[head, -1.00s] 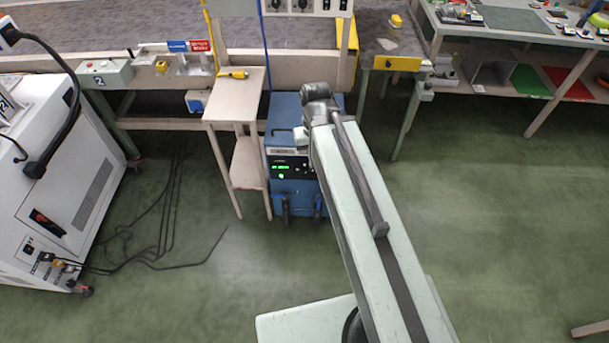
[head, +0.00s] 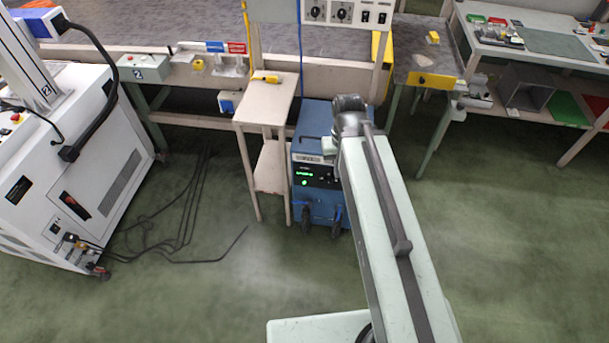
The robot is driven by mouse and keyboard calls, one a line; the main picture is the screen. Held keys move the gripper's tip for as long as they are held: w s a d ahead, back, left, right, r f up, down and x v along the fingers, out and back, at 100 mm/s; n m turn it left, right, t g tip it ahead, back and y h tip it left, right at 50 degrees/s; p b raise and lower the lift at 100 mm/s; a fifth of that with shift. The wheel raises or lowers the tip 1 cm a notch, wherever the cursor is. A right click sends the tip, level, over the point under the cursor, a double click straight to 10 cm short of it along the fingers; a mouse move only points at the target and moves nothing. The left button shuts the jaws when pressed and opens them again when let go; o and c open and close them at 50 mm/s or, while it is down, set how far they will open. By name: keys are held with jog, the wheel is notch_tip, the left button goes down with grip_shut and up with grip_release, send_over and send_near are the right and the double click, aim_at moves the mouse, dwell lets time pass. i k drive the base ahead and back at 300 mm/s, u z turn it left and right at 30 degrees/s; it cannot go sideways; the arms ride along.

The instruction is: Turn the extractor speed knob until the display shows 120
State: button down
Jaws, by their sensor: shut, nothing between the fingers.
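A blue wheeled unit (head: 320,207) stands on the floor in the head view, with a dark front panel and a small green-lit display (head: 304,176). The digits are too small to read. I cannot make out a speed knob on this panel; my arm covers its right side. My arm reaches up to the unit, with its dark wrist in front of the unit's upper right. A small pale piece at the wrist, just above the panel, appears to be my gripper (head: 328,147). It looks shut and empty; its fingertips are not clear, nor is any contact.
A narrow pale stand (head: 263,115) is close on the unit's left. A conveyor (head: 180,42) runs behind. A control box with two black knobs (head: 329,13) hangs above. A white machine (head: 75,165) and floor cables (head: 190,215) lie left. The right floor is open.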

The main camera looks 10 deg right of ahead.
aim_at(329, 180)
jog(key=u, duration=1.5)
jog(key=k, duration=0.85)
jog(key=u, duration=0.4)
jog(key=i, duration=0.5)
